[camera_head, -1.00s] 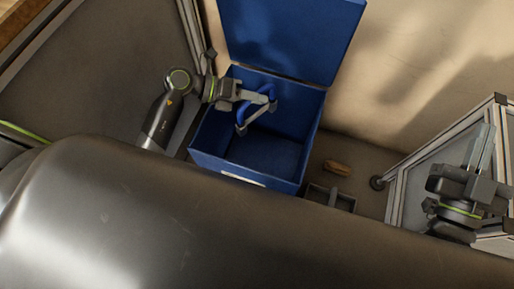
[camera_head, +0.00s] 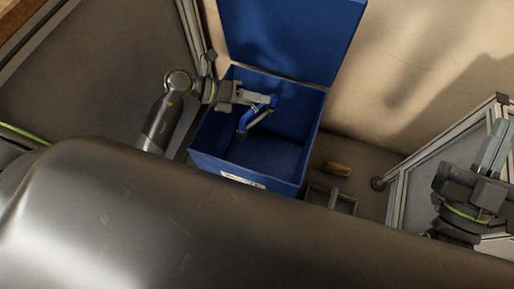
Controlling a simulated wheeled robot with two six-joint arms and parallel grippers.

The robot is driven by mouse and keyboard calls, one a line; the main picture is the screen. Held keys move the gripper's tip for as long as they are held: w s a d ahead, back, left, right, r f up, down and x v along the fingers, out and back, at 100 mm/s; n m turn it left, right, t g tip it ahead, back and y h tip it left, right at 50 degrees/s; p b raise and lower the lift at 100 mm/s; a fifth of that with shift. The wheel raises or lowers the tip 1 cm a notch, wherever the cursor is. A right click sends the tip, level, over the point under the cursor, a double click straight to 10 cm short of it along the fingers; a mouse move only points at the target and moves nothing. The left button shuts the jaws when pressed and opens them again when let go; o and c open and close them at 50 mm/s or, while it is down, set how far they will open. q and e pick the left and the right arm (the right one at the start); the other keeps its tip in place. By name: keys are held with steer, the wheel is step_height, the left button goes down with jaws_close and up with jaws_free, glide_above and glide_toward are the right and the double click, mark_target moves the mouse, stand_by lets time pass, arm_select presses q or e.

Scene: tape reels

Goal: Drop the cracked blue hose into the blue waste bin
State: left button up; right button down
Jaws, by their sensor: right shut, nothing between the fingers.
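The blue waste bin (camera_head: 201,150) stands in the upper middle with its lid (camera_head: 290,35) raised at the back. My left gripper (camera_head: 265,98) reaches in from the left over the bin's opening. It is shut on the blue hose (camera_head: 244,121), a short curved blue tube that hangs from the fingertips. A light grey piece shows beside the hose, below the fingers. Cracks on the hose are too small to see. My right gripper (camera_head: 494,148) is shut and empty at the far right, away from the bin.
A small brown object (camera_head: 337,169) lies on the floor right of the bin. A grey divided tray (camera_head: 343,206) is in front of it, partly hidden by a large grey metal surface across the foreground. A metal-framed panel (camera_head: 415,180) stands at right.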

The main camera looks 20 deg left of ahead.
step_height(320, 180, down, 11)
steer(key=w+d+m+g+h+p, duration=0.1)
steer(key=w+m+g+p, duration=0.1)
steer(key=g, duration=0.6)
arm_select(q)
step_height(320, 180, up, 10)
steer(key=p, duration=0.1)
steer(key=shift+p, duration=0.3)
arm_select(e)
steer(key=s+a+f+g+y, duration=0.1)
steer(key=s+f+g, duration=0.4)
steer(key=f, duration=0.6)
steer(key=shift+s+f+m+g, duration=0.15)
steer(key=shift+s+m+g, duration=0.2)
steer(key=shift+g, duration=0.75)
